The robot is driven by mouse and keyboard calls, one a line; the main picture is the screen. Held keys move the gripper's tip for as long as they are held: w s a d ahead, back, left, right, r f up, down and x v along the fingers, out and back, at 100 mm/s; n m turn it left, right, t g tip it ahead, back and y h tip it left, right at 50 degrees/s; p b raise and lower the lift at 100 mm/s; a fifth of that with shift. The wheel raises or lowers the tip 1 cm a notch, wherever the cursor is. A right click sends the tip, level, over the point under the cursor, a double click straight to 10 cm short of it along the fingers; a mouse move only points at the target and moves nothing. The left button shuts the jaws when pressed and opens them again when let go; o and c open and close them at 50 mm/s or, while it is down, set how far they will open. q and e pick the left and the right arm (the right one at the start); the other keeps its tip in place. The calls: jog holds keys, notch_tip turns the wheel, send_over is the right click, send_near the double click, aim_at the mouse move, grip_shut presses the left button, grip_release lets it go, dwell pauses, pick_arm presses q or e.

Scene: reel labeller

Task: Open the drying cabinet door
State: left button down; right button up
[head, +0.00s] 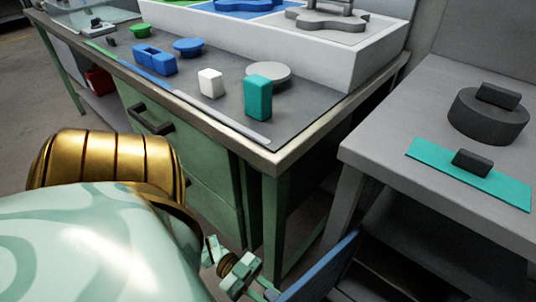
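A flat blue panel (322,268) stands on edge at the bottom of the head view, below the grey table; it looks like a door standing out from a dark space, but the cut-off view does not confirm that it is the drying cabinet's. My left gripper (245,276) is at the bottom centre, just left of the blue panel. Whether it touches the panel, and whether its fingers are open or shut, I cannot tell. My mint and gold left arm fills the lower left. My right gripper is not in view.
A green workbench (290,150) has a drawer front with a dark handle (150,119). A teal block (258,97), a white block (210,83) and blue parts (154,59) stand on top. The grey table (400,123) at right holds a dark round piece (487,122) and a teal plate (500,187).

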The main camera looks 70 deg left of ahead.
pick_arm(q)
jog(key=shift+a, duration=0.15)
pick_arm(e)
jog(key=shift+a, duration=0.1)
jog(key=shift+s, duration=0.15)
pick_arm(q)
jog(key=c, duration=1.3)
grip_release()
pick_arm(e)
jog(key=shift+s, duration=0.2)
pick_arm(q)
jog(key=b+v, duration=0.2)
jog(key=v, duration=1.4)
jog(key=shift+s+a, duration=0.1)
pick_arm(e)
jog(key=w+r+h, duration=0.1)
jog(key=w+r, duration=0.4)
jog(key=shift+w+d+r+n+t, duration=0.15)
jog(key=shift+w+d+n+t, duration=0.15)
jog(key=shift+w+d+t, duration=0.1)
